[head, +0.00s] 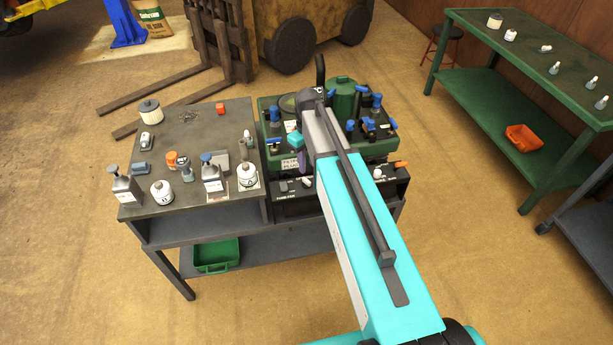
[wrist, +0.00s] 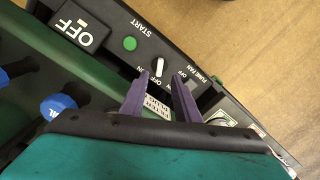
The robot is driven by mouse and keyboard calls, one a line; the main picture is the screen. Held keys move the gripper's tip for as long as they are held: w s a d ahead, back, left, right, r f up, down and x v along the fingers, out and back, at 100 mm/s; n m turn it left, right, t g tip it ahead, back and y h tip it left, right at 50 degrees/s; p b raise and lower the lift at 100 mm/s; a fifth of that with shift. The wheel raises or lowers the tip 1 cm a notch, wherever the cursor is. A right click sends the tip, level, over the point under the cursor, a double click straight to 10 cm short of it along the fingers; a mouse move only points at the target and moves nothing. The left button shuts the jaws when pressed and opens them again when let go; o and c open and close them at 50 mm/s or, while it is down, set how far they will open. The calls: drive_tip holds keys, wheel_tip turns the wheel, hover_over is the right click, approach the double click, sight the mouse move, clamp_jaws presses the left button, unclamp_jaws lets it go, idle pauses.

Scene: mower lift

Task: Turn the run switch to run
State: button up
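The run switch (wrist: 159,67) is a small white knob on the dark front panel in the wrist view. A partly covered label ending in "UN" is left of it and an "OFF" label is right of it. Its bar stands nearly upright in the picture; I cannot tell which label it points to. My gripper (wrist: 160,76) is open. Its two purple fingertips are apart, one on each side of the knob's lower end; I cannot tell whether they touch it. In the head view, a white knob (head: 307,182) shows on the panel, below a purple finger.
A green START button (wrist: 130,44) and a large OFF block (wrist: 75,28) are left of the switch. Blue-handled valves (wrist: 58,104) stand close by. A grey bench (head: 190,205) with bottles and jars stands left of the green machine (head: 270,137).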

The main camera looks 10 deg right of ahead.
sight(307, 180)
drive_tip(key=shift+f+p, duration=1.15)
drive_tip(key=shift+f, duration=2.8)
